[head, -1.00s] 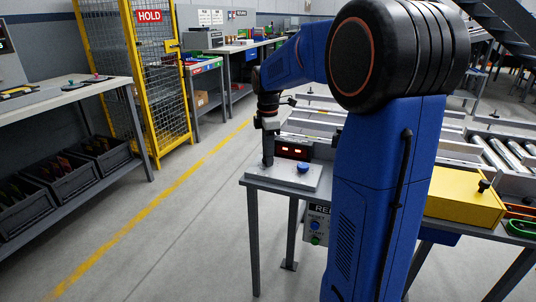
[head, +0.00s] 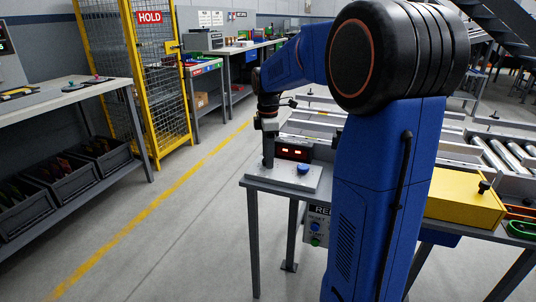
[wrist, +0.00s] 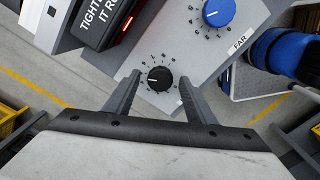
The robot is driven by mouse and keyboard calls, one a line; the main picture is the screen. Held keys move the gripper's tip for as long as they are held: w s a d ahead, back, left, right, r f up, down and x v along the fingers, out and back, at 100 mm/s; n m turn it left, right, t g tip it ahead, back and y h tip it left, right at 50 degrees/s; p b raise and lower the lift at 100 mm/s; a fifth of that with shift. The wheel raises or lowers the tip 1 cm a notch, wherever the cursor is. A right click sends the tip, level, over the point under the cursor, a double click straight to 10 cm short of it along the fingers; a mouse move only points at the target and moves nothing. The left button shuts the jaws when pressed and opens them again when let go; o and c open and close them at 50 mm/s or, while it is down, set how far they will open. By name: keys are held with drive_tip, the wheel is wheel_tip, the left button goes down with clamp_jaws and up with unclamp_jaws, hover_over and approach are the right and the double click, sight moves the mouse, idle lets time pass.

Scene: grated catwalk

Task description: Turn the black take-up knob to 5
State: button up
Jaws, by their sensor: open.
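The black take-up knob (wrist: 159,79) shows in the wrist view on a light grey panel (wrist: 200,50), inside a ring of printed numbers. A pale pointer mark lies toward its left side; the number it meets is too small to read. My gripper (wrist: 158,83) is open, with one finger to the left and one to the right of the knob, gaps showing on both sides. In the head view my gripper (head: 268,162) points straight down over the panel's left part and hides the black knob.
A blue knob (wrist: 218,12) with its own number ring sits beside the black one, near a "FAR" label; it also shows in the head view (head: 303,168). A dark box with a red lit display (head: 294,152) stands behind the panel. A yellow box (head: 462,200) stands farther right.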

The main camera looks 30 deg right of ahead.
drive_tip(key=shift+r, duration=0.1)
wheel_tip(320, 180, up, 17)
idle(0.6)
drive_tip(key=shift+r, duration=0.1)
drive_tip(key=s+a+f+m+t, duration=0.1)
drive_tip(key=s+a+f+m, duration=0.2)
drive_tip(key=s+f, duration=0.3)
drive_tip(key=s+a+f+m+t, duration=0.2)
drive_tip(key=s+a+f+m, duration=0.2)
drive_tip(key=s, duration=1)
drive_tip(key=s+a+f+m+t, duration=0.1)
drive_tip(key=s+a+f+m, duration=0.3)
drive_tip(key=s+f+m, duration=0.3)
drive_tip(key=s+f, duration=0.3)
drive_tip(key=s, duration=0.1)
drive_tip(key=shift+a+t, duration=0.15)
drive_tip(key=shift+t, duration=0.25)
drive_tip(key=shift+s, duration=0.1)
